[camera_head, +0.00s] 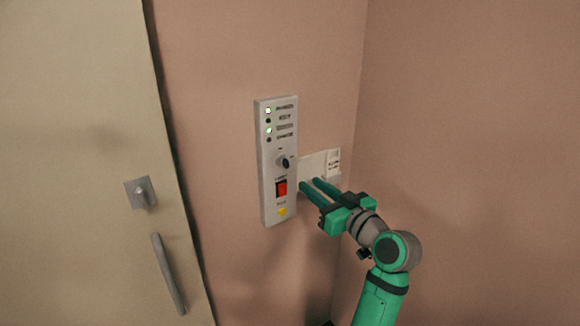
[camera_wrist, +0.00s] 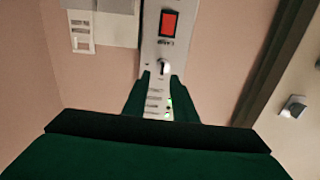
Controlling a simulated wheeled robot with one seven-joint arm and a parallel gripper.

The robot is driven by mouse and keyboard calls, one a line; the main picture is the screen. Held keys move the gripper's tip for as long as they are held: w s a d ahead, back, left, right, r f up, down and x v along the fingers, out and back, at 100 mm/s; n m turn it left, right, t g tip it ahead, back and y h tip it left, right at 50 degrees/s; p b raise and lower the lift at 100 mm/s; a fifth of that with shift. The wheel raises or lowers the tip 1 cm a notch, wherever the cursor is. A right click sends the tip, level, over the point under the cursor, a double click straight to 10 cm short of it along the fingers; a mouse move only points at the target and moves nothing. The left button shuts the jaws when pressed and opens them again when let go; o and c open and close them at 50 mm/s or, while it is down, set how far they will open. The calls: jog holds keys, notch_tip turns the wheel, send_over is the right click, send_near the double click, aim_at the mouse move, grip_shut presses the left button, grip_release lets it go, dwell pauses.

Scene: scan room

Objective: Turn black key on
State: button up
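A grey control panel (camera_head: 266,200) is fixed upright on the pink wall. Its black key (camera_head: 286,163) sits in a round light-coloured lock at mid-height, tilted in the picture. In the wrist view the key (camera_wrist: 163,67) shows just beyond and between my fingertips, with the panel seen upside down. My gripper (camera_head: 309,183) is green, to the lower right of the key in the head view, its two fingers apart. In the wrist view my gripper (camera_wrist: 160,80) is open with nothing between the fingers. I see no contact with the key.
The panel has a red switch (camera_head: 282,188) below the key, a yellow button (camera_head: 282,212) at the bottom and lamps above, two lit green. A white box (camera_head: 314,166) is on the wall at right. A beige door with a handle (camera_head: 168,272) stands at left.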

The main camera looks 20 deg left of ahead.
aim_at(288, 165)
jog(key=r+x, duration=0.1)
jog(key=x, duration=1)
jog(key=shift+s+a+r+n+g, duration=0.2)
jog(key=shift+s+r+n+g, duration=0.05)
jog(key=shift+r+n+g, duration=0.05)
jog(key=c, duration=0.3)
jog(key=shift+s, duration=0.1)
grip_shut()
jog(key=shift+a, duration=0.15)
